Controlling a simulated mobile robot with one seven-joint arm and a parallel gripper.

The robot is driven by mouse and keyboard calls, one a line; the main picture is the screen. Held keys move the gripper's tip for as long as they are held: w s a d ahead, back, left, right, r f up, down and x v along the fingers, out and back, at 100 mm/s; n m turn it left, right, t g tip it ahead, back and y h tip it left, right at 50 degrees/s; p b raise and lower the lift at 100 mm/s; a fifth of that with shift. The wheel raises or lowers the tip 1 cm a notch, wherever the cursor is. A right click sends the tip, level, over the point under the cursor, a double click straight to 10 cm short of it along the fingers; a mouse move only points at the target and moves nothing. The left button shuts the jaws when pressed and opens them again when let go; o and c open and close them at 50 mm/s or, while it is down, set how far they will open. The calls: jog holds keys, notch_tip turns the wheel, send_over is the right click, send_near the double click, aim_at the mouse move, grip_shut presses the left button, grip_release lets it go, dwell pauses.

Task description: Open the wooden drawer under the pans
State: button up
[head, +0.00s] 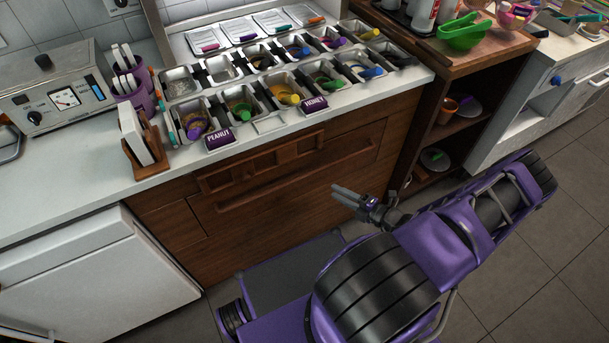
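The wooden drawer (290,208) is a wide dark brown front under the counter, and it looks shut. A long horizontal handle ledge (295,178) runs along its upper part. The metal topping pans (243,103) sit in rows in the white counter above it, several with coloured scoops or spoons. My gripper (335,191) is in front of the drawer's right part, its fingers pointing left. The fingers appear close together, and I cannot tell whether there is a gap. It appears apart from the handle, with nothing visibly held.
A white cabinet or appliance door (85,285) stands left of the drawer. Open wooden shelves (450,125) with dishes are at the right. PEANUT (221,139) and KIDNEY (314,106) labels stand on the counter's front edge. Grey tiled floor (545,245) is free at the right.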

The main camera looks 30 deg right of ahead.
aim_at(305, 174)
jog(key=x, duration=1.4)
jog(key=shift+f, duration=0.15)
grip_shut()
dwell(0.8)
